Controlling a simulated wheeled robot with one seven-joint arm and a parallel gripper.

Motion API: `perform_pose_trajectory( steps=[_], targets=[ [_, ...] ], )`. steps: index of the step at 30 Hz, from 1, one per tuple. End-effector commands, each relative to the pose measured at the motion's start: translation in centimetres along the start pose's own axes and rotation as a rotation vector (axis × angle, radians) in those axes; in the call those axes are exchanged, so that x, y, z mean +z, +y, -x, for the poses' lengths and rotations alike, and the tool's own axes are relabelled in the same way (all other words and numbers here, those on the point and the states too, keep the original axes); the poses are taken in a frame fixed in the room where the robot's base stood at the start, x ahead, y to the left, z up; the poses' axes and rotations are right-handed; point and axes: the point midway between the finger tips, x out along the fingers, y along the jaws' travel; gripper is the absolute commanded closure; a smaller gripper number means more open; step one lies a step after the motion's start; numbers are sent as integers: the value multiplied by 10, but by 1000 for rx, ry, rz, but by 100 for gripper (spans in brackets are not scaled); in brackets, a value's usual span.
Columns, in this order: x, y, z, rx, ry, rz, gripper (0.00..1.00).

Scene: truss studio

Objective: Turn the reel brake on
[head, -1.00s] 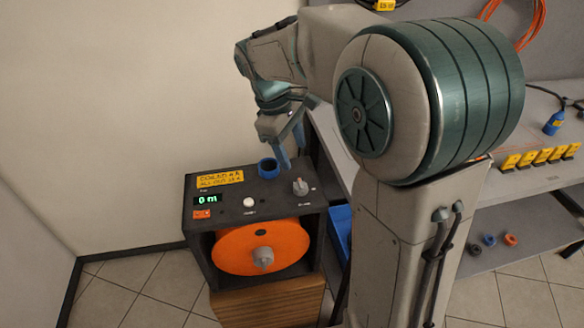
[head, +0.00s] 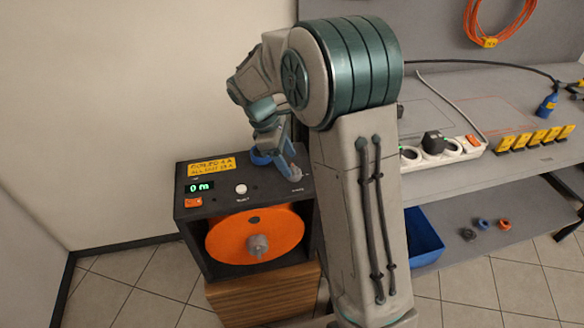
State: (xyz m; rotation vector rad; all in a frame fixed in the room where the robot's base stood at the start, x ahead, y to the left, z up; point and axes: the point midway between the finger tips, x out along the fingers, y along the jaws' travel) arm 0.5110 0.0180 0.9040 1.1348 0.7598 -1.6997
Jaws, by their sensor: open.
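The reel machine is a dark box (head: 187,237) with an orange reel (head: 232,236) in its open front. Its top carries a yellow label (head: 212,167), a green display (head: 199,186) reading 0 m, an orange switch (head: 193,203) and a white button (head: 241,189). The grey brake knob (head: 294,176) is at the top's right side, partly hidden by my gripper (head: 285,172). My gripper is open, with its blue fingers low at the knob. I cannot tell whether they touch it.
The box stands on a wooden cabinet (head: 262,299). To the right is a grey bench (head: 470,95) with a power strip (head: 462,151), yellow tags (head: 540,137) and a blue plug (head: 547,104). A blue bin (head: 424,240) is on its lower shelf. The wall is left.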

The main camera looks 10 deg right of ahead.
Motion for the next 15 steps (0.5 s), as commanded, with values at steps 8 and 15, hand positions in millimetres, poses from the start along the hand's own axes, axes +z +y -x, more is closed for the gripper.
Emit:
perform_pose_trajectory(
  steps=[8, 15],
  targets=[
    [0, 0, -32, -1, -1, -1, 43],
    [0, 0, -36, 0, 0, -2, 43]
  ],
)
